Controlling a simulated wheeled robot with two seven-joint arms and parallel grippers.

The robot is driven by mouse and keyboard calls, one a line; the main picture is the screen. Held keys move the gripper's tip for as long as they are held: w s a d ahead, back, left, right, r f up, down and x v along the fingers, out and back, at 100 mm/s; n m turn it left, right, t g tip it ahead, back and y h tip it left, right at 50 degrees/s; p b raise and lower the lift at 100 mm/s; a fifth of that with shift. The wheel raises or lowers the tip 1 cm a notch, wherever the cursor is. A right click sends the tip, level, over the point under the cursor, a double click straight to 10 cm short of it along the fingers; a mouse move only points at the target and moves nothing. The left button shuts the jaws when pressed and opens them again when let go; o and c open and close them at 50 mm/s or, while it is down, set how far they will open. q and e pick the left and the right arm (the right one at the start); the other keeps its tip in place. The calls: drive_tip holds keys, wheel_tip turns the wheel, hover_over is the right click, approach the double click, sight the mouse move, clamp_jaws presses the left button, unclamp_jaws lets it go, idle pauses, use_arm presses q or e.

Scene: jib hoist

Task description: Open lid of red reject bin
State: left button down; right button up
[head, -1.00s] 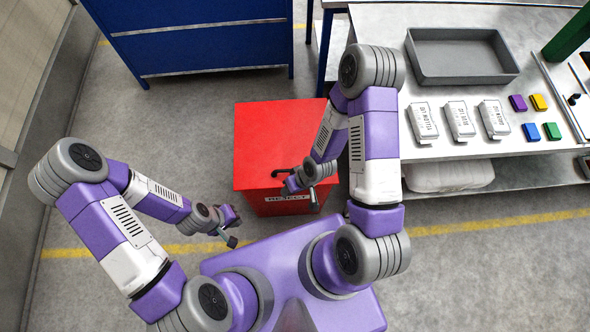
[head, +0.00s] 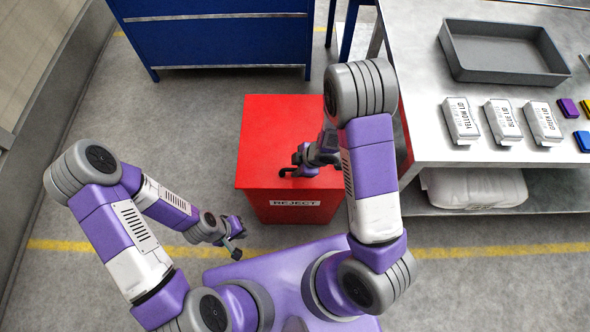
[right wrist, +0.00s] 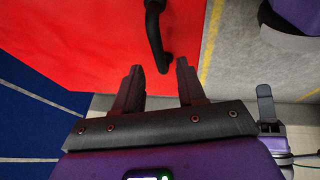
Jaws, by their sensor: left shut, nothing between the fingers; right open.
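The red reject bin (head: 270,130) stands on the floor ahead of me with its lid down. Its front carries a REJECT label (head: 296,203). A black handle (head: 286,172) sits on the lid near the front edge; it also shows in the right wrist view (right wrist: 154,32). My right gripper (head: 303,165) is open above the lid at the handle. In the right wrist view its fingers (right wrist: 158,65) point at the handle, whose bent end lies close to the gap between the tips. My left gripper (head: 235,238) is shut and empty, left of and in front of the bin.
A steel table (head: 430,148) on the right holds a grey tray (head: 510,76), white labelled boxes (head: 461,121) and small coloured blocks. A white sack (head: 475,187) lies on its lower shelf. A blue cabinet (head: 215,40) stands behind. Floor left of the bin is clear.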

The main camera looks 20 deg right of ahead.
drive_tip(key=shift+b+x, duration=0.3)
drive_tip(key=shift+x, duration=0.8)
drive_tip(key=shift+c, duration=0.3)
clamp_jaws()
